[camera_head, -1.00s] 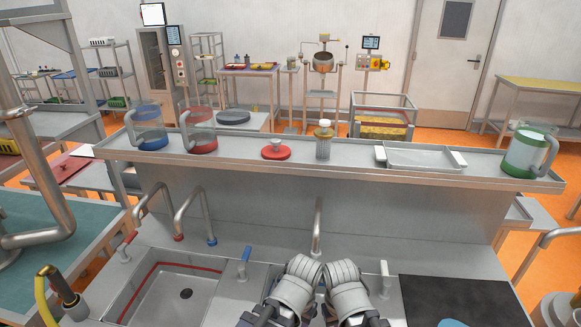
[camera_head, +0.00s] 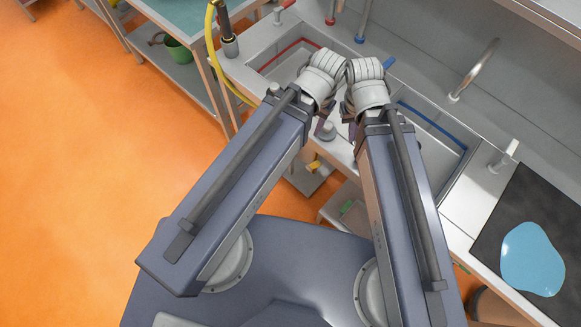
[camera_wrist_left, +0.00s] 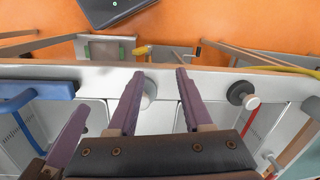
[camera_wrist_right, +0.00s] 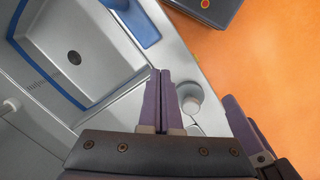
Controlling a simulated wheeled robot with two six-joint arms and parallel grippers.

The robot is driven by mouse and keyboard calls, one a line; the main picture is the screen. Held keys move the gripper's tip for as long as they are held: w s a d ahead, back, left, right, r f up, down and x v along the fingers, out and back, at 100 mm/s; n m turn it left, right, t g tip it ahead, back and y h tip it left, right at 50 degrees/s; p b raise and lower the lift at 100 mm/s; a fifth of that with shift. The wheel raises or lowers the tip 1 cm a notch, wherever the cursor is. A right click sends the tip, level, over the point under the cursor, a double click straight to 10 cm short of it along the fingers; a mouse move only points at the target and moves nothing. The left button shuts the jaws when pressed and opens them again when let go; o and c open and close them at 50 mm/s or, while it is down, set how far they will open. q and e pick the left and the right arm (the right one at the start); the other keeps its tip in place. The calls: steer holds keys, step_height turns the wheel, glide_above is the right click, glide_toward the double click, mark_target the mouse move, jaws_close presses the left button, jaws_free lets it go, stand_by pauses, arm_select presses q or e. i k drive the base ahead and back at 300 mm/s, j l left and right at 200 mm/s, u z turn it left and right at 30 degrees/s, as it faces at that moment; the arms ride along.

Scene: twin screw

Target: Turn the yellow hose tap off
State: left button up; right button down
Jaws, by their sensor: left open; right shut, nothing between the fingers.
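A yellow hose (camera_head: 212,40) with a dark and metal nozzle (camera_head: 229,45) stands at the left end of the sink counter in the head view. It also shows at the right edge of the left wrist view (camera_wrist_left: 290,68). A small yellow part (camera_head: 314,165) sits below the counter's front edge, partly hidden by my arms; it also shows in the left wrist view (camera_wrist_left: 142,51). I cannot tell if it is a tap handle. My left gripper (camera_wrist_left: 160,72) is open and empty above the counter's front edge. My right gripper (camera_wrist_right: 159,72) is shut and empty beside it.
Two sink basins, one with a red rim line (camera_head: 290,52) and one with a blue line (camera_head: 440,130), lie under and beside my grippers. A blue lever (camera_wrist_right: 138,22) is near the right gripper. A black mat (camera_head: 495,225) lies at right. Orange floor is free at left.

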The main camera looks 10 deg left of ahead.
mark_target(313, 165)
steer(key=k+j+u, duration=0.1)
steer(key=u, duration=0.4)
steer(key=k+j+z, duration=0.1)
steer(key=z, duration=0.35)
steer(key=k+u, duration=0.35)
steer(key=k+j+u, duration=0.1)
steer(key=k+u, duration=0.3)
steer(key=k, duration=0.15)
